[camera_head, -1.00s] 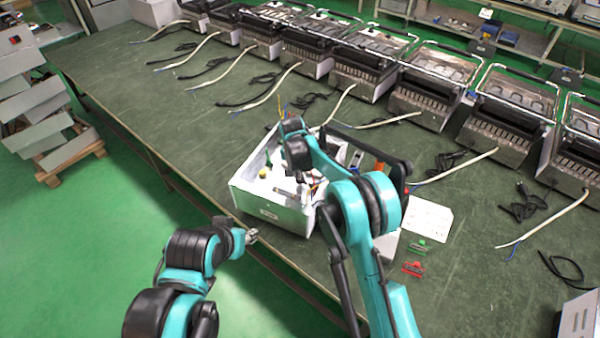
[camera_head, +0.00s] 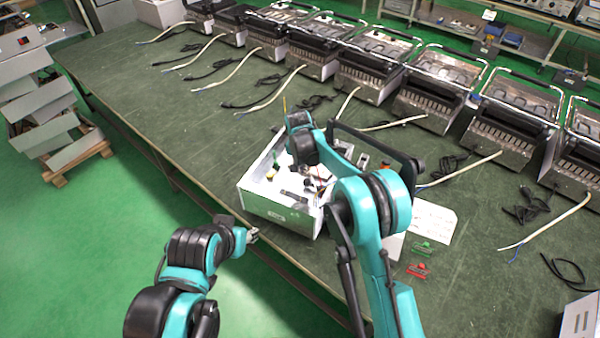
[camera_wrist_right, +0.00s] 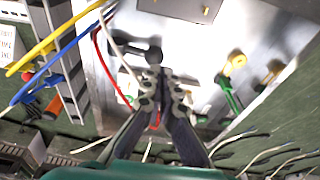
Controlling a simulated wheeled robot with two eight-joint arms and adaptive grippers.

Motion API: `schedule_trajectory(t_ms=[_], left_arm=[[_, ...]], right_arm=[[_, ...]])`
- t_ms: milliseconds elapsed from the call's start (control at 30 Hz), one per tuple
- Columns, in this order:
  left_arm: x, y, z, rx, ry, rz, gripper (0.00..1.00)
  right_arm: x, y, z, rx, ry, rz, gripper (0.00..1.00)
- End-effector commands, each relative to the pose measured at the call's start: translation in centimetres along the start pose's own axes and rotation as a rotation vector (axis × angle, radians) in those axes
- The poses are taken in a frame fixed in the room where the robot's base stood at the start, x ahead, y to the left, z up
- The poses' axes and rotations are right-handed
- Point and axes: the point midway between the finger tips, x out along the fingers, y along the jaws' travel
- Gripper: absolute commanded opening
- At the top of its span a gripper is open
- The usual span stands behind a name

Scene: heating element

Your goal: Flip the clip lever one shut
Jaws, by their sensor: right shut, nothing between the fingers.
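An open white box (camera_head: 278,212) with wires and small parts inside stands near the front edge of the green table. My right arm reaches over it. In the right wrist view my right gripper (camera_wrist_right: 160,82) is shut and empty, its fingertips close to a dark bar with rounded ends (camera_wrist_right: 132,50) by the white panel. I cannot tell whether they touch it, nor which part is clip lever one. My left gripper (camera_head: 252,235) hangs beside the table's front edge, left of the box and away from it; its jaws are too small to read.
In the wrist view, blue (camera_wrist_right: 62,62), yellow and red wires run left of my fingers; a green-and-yellow part (camera_wrist_right: 232,82) is at right. Green (camera_head: 423,248) and red (camera_head: 418,271) pieces and a white sheet (camera_head: 435,222) lie right of the box. Heater units line the back.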

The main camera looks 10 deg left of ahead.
Motion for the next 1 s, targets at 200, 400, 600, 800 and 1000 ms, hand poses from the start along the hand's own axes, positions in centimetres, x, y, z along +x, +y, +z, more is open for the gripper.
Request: schedule_trajectory(t_ms=[200, 400, 600, 800, 1000], left_arm=[[-1.4, 0.0, -1.0, 0.000, 0.000, 0.000, 0.40], [-2.0, 0.0, -1.4, 0.000, 0.000, 0.000, 0.40], [-2.1, 0.0, -1.5, 0.000, 0.000, 0.000, 0.40], [-2.1, 0.0, -1.5, 0.000, 0.000, 0.000, 0.40], [-2.1, 0.0, -1.5, 0.000, 0.000, 0.000, 0.40]], right_arm=[[-5.5, -0.5, 0.1, -0.001, 0.000, 0.000, 0.00], [-8.4, -0.8, 0.1, -0.001, 0.000, 0.000, 0.00], [-9.4, -0.8, 0.1, -0.001, 0.000, 0.000, 0.00], [-9.4, -0.8, 0.1, -0.001, 0.000, 0.000, 0.00], [-9.4, -0.8, 0.1, -0.001, 0.000, 0.000, 0.00]])
